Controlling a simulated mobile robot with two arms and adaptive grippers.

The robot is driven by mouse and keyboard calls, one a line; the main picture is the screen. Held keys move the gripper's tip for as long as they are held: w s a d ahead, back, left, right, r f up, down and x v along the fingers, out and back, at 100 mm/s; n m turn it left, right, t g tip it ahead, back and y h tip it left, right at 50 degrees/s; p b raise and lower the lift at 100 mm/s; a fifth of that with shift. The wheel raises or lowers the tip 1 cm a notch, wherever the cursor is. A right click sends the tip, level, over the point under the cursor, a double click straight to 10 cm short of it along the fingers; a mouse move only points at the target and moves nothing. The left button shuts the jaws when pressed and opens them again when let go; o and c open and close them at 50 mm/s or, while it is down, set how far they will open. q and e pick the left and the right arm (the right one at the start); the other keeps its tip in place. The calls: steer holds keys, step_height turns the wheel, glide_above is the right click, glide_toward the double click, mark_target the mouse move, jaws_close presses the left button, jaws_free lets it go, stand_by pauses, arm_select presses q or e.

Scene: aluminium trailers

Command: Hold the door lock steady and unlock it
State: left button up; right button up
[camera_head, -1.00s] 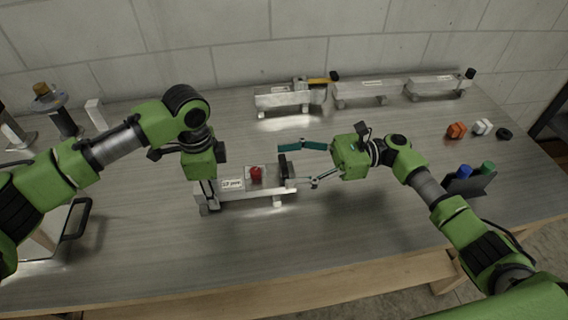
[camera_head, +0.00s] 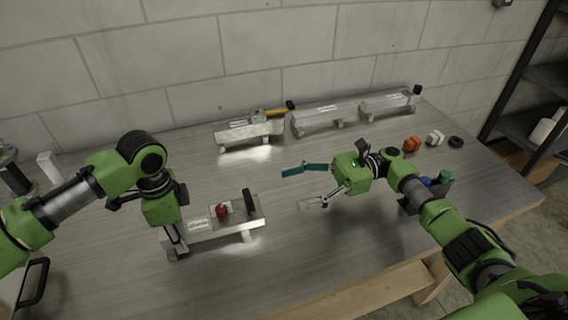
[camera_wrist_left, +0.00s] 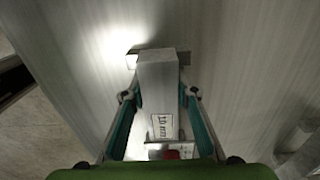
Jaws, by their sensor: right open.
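The door lock is an aluminium bar unit (camera_head: 210,228) on feet, with a red knob (camera_head: 222,211) and an upright black lever (camera_head: 249,202) at its right end. My left gripper (camera_head: 172,238) is over the unit's left end. In the left wrist view, the fingers of my left gripper (camera_wrist_left: 160,94) close on both sides of the aluminium bar (camera_wrist_left: 158,85), with the tips against or very near it. The red knob shows low there, partly hidden. My right gripper (camera_head: 293,190) is open and empty, to the right of the black lever and apart from it.
At the back stand more aluminium units: one with a yellow-and-black handle (camera_head: 277,111), and two plainer ones (camera_head: 325,118) (camera_head: 388,103). Orange (camera_head: 411,144), white (camera_head: 435,138) and black (camera_head: 456,142) small parts lie at the right. The front table middle is clear.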

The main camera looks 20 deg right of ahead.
arm_select(q)
steer(key=o, duration=0.4)
steer(key=shift+r, duration=0.1)
